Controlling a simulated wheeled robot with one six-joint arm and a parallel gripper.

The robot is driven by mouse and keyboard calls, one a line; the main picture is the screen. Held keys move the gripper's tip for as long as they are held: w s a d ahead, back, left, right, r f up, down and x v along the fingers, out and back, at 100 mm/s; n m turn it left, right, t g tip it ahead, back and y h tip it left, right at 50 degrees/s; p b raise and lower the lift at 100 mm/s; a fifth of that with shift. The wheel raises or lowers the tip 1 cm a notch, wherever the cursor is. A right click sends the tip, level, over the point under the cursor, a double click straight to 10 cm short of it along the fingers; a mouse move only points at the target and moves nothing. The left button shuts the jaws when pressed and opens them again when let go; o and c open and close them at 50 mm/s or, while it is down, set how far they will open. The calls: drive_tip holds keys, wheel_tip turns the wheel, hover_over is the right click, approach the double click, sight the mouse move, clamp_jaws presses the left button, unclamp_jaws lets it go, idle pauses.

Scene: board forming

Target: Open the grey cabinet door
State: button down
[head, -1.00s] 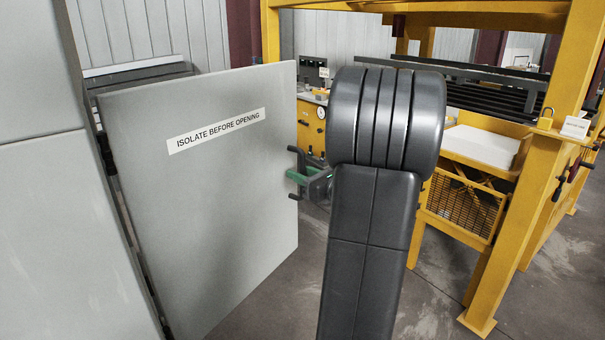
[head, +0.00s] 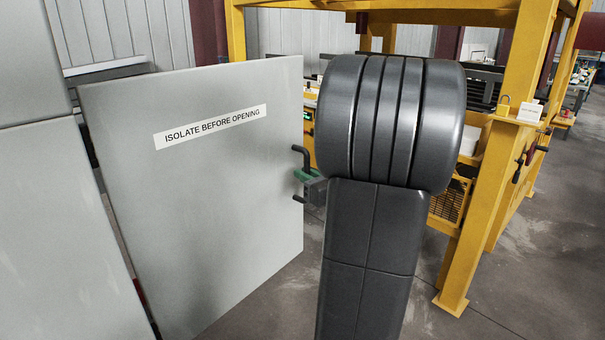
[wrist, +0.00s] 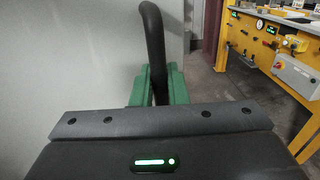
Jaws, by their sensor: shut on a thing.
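The grey cabinet door (head: 215,200) stands swung out from the grey cabinet (head: 55,210) at the left. It bears a label reading "ISOLATE BEFORE OPENING" (head: 211,126). A dark bar handle (head: 301,152) sits at its right edge. My gripper (head: 305,177), with green fingers, is shut on the handle; my arm hides part of it in the head view. In the wrist view, the handle (wrist: 153,45) rises between the green fingers of my gripper (wrist: 157,85), with the door (wrist: 70,60) behind and to the left.
A yellow frame (head: 510,120) with a post reaching the floor stands at the right. A yellow bench with a control box (wrist: 297,75) shows in the wrist view. Bare concrete floor (head: 500,270) lies at the lower right.

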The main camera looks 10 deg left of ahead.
drive_tip(key=s+d+m+t+h, duration=0.4)
drive_tip(key=s+d+h, duration=0.2)
drive_tip(key=s+d, duration=0.5)
drive_tip(key=shift+s+d+m+t, duration=0.2)
drive_tip(key=shift+s+m+t, duration=0.15)
drive_tip(key=shift+s, duration=0.55)
drive_tip(key=c, duration=1.5)
unclamp_jaws()
drive_tip(key=shift+b, duration=0.3)
drive_tip(key=b+v, duration=0.1)
drive_tip(key=v, duration=1.2)
drive_tip(key=shift+s+d, duration=0.2)
drive_tip(key=shift+s, duration=0.1)
drive_tip(key=shift+r, duration=0.1)
drive_tip(key=shift+w, duration=0.1)
drive_tip(key=x, duration=1.1)
drive_tip(key=shift+p, duration=0.4)
